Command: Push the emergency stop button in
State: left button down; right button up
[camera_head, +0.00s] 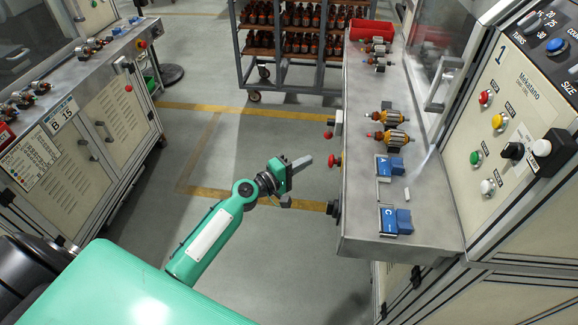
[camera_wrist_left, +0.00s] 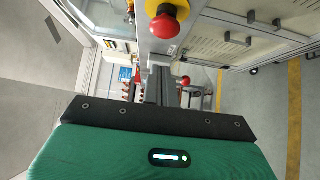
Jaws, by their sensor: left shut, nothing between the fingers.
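The emergency stop button, a red mushroom head (camera_head: 334,160), sticks out from the left side of the right-hand bench. In the left wrist view the red head (camera_wrist_left: 165,27) shows on its yellow base (camera_wrist_left: 170,6), at the top of the picture. My left gripper (camera_head: 304,162) is shut and empty. It points right, toward the bench side, just left of the red head in the head view. A gap seems to lie between fingertips and button; in the wrist view the fingers (camera_wrist_left: 160,85) are below the button in the picture. My right gripper is not in view.
A second red knob (camera_head: 329,135) sits farther along the same bench side. The bench top (camera_head: 420,239) holds armatures (camera_head: 390,117), blue blocks (camera_head: 389,166) and a red bin (camera_head: 371,30). A rack cart (camera_head: 240,60) stands behind. Floor left of the bench is clear.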

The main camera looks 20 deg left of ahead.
aim_at(334, 162)
pick_arm(q)
jog(key=d, duration=0.2)
jog(key=w+d+p, duration=0.1)
jog(key=d, duration=0.1)
jog(key=shift+a, duration=0.1)
